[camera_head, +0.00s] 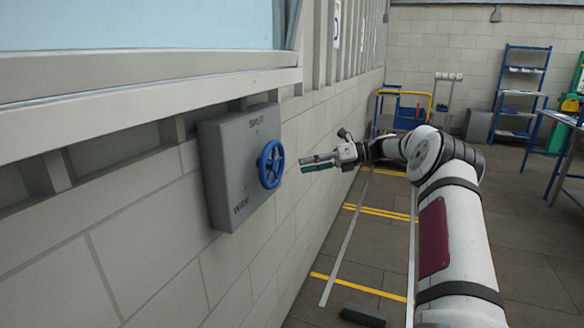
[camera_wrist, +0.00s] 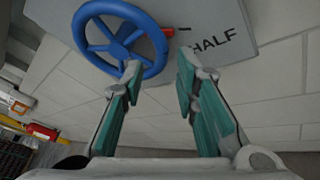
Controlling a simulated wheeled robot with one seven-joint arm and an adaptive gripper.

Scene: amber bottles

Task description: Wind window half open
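The blue handwheel (camera_head: 271,164) is mounted on a grey wall box (camera_head: 228,180) marked SHUT at the top and WIDE at the bottom. In the wrist view the wheel (camera_wrist: 120,40) is at the upper left. A red pointer (camera_wrist: 168,32) beside its rim points toward a short dark mark near the word HALF. My gripper (camera_head: 308,163) is just right of the wheel in the head view. It is open and empty in the wrist view (camera_wrist: 159,72), with one fingertip overlapping the wheel's lower rim; I cannot tell whether they touch. The window (camera_head: 130,25) is partly visible above the box.
The block wall (camera_head: 150,250) runs along the left. A dark block (camera_head: 362,316) lies on the floor near yellow lines. A blue shelf rack (camera_head: 520,90) and a workbench stand at the back right. A red extinguisher (camera_wrist: 40,131) shows in the wrist view.

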